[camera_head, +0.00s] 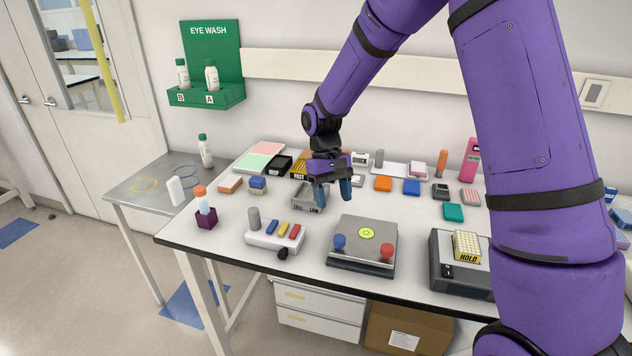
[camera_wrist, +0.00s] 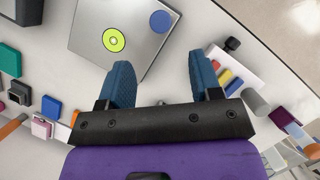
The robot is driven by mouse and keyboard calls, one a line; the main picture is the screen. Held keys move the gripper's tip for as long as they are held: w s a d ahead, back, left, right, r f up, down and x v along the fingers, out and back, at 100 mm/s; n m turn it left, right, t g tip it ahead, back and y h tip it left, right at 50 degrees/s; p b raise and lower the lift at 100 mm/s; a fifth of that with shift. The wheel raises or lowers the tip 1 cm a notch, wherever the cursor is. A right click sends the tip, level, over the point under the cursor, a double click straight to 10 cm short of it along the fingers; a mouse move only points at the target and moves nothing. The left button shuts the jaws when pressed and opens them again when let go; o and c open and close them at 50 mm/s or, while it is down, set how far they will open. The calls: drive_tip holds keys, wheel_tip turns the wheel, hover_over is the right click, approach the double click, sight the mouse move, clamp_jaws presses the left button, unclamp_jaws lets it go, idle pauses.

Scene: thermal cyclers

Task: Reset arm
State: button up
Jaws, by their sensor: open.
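My purple arm reaches over the white bench from the right in the head view. My gripper (camera_head: 332,192) hangs above the middle of the bench, pointing down. Its blue fingers are apart with nothing between them, and they also show apart in the wrist view (camera_wrist: 160,82). A grey tray (camera_head: 306,199) marked TALL and LOW lies just behind and below the fingers, partly hidden by them. A grey device (camera_head: 362,259) with a yellow-green disc, a blue knob and a red knob stands in front of the gripper; it also shows in the wrist view (camera_wrist: 150,60).
A white block (camera_head: 262,238) with coloured bars and a dark knob stands front left. A dark device (camera_head: 445,270) with a yellow rack marked HOLD (camera_head: 466,246) stands front right. Several small coloured blocks lie towards the back. A green eye wash station (camera_head: 211,60) hangs on the wall.

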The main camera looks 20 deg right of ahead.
drive_tip(key=s+d+r+t, duration=0.2)
drive_tip(key=s+r, duration=0.3)
drive_tip(key=r, duration=0.6)
drive_tip(key=s+d+r+t, duration=0.1)
drive_tip(key=s+r+t, duration=0.1)
drive_tip(key=s+r, duration=0.2)
drive_tip(key=s+d+r+m+t, duration=0.1)
drive_tip(key=s+d+r+t, duration=0.1)
drive_tip(key=s, duration=0.8)
drive_tip(key=s+d+r+t, duration=0.2)
drive_tip(key=s+r+t, duration=0.1)
drive_tip(key=s+r, duration=0.3)
drive_tip(key=shift+s+d+r+t+y, duration=0.2)
drive_tip(key=shift+s+r+t+y, duration=0.15)
drive_tip(key=shift+s, duration=0.75)
